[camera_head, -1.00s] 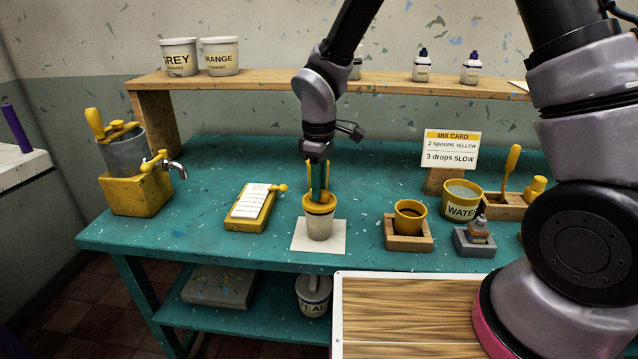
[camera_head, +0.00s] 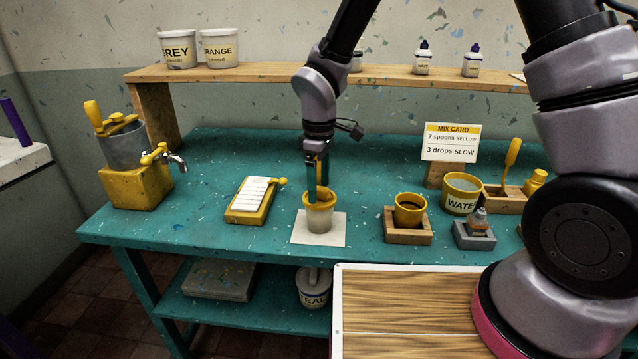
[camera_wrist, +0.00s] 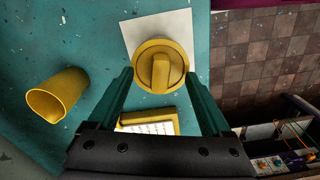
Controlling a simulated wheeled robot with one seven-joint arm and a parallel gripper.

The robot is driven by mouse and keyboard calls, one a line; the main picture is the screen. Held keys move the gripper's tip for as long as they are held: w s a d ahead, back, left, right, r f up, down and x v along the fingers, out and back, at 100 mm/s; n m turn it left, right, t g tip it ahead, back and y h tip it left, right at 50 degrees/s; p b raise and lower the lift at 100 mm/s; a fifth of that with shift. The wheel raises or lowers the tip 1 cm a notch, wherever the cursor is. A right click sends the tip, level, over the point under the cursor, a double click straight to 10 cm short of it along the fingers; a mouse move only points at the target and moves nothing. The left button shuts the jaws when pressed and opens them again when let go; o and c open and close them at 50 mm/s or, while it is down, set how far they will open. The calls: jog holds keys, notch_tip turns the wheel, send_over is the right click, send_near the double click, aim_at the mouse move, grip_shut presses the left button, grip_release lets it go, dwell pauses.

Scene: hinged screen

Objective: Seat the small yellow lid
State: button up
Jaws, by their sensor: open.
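The small yellow lid (camera_wrist: 160,68) is round with a raised bar handle and shows from above in the wrist view. It lies over the mouth of a small pale pot (camera_head: 319,222), where a yellow rim (camera_head: 320,196) shows in the head view. I cannot tell whether the lid is fully down. The pot stands on a white sheet (camera_head: 303,236), also visible in the wrist view (camera_wrist: 132,33). My gripper (camera_head: 318,190) is just above the pot. Its dark green fingers (camera_wrist: 163,95) are open with nothing between their tips, and the lid shows beyond them.
A white-and-yellow board (camera_head: 252,200) lies left of the pot. Right of it are a yellow cup (camera_head: 410,210) in a wooden holder, a water cup (camera_head: 461,193) and a bottle (camera_head: 478,222). A yellow open-mouthed vessel (camera_wrist: 60,95) shows left in the wrist view.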

aim_at(320, 187)
jog(key=shift+r, duration=0.1)
jog(key=shift+r, duration=3.95)
jog(key=shift+w+d+r, duration=0.1)
jog(key=shift+d+r, duration=0.05)
jog(key=d+r+m+t+y, duration=0.1)
jog(key=d+r+m+t, duration=0.2)
jog(key=d+r+m, duration=0.95)
jog(key=s+d+r+m+t, duration=0.2)
jog(key=s+d+r+m, duration=0.1)
jog(key=d, duration=0.5)
jog(key=s+d+r+m+t+y, duration=0.1)
jog(key=s+d+r+m+t, duration=0.1)
jog(key=s+d+r, duration=0.3)
jog(key=shift+s+d+r+m, duration=0.4)
jog(key=shift+d+r+m, duration=0.15)
jog(key=shift+d+r, duration=0.85)
